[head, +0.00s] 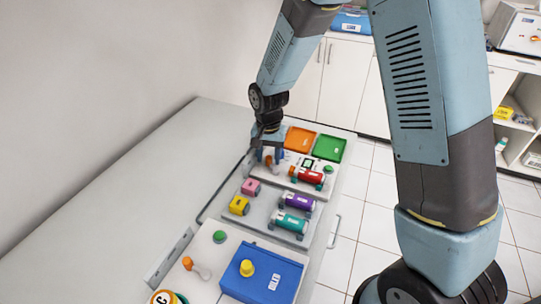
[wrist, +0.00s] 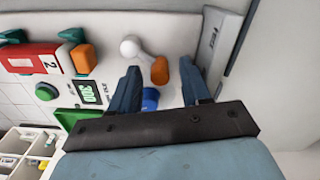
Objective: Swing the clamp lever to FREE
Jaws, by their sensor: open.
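In the wrist view a lever has a white round end (wrist: 131,46) and an orange knob (wrist: 160,71). My gripper (wrist: 159,64) is open, with one dark blue finger on each side of the orange knob and a gap on both sides. A second white lever with an orange knob (head: 187,262) is on the near panel. I cannot read a FREE mark.
A red cylinder (head: 307,176) in a holder, an orange tray (head: 299,139) and a green tray (head: 329,148) are close by. Pink, yellow, purple and teal pieces and a blue box (head: 262,277) are nearer. The table's left is clear.

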